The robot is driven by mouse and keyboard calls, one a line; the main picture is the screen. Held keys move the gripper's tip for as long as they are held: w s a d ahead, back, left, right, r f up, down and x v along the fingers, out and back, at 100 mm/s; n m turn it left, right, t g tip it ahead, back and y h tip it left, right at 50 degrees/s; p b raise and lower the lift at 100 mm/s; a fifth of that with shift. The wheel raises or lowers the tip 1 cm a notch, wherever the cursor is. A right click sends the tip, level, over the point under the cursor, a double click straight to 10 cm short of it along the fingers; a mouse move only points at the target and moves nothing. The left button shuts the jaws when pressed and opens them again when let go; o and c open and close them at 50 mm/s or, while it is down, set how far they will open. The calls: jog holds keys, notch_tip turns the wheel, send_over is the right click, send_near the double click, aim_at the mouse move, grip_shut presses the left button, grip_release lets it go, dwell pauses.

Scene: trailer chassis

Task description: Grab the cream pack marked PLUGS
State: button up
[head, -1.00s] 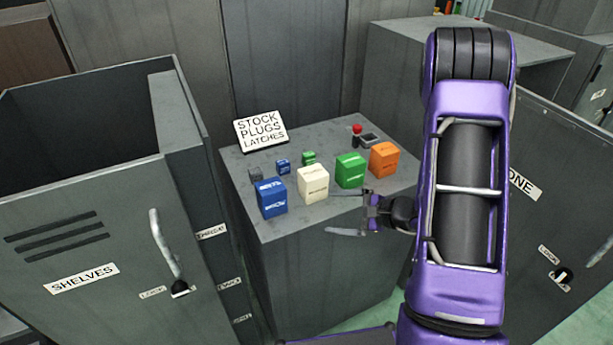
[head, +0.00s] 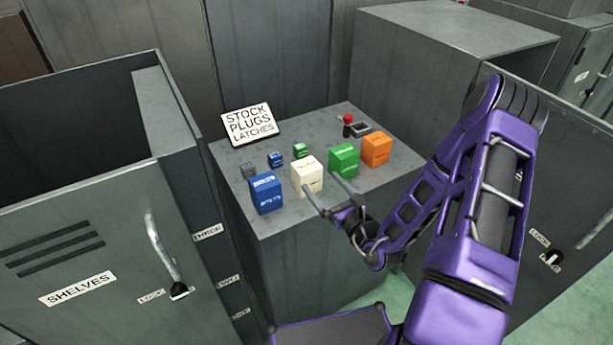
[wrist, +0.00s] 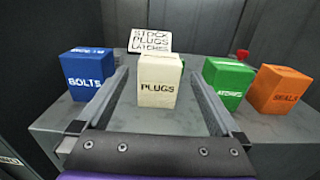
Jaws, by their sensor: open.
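The cream pack marked PLUGS (head: 307,175) stands upright on the grey cabinet top, between a blue pack and a green pack. In the wrist view the cream pack (wrist: 159,80) is centred between my two fingers, with its label facing me. My gripper (head: 325,192) is open and empty at the front edge of the cabinet top. The fingertips (wrist: 158,82) appear close to the pack's sides, with a gap on each side. I cannot tell exactly how far they reach along it.
A blue BOLTS pack (wrist: 88,74) stands left; a green pack (wrist: 228,80) and an orange pack (wrist: 280,89) stand right. Behind are small blocks, a sign (head: 250,126) and a red-knobbed device (head: 348,122). A SHELVES cabinet (head: 75,240) rises at left.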

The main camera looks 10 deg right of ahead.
aim_at(301, 160)
jog(key=x, duration=0.9)
jog(key=shift+w+f, duration=0.1)
jog(key=shift+f, duration=0.1)
jog(key=shift+c, duration=0.2)
jog(key=c, duration=1.3)
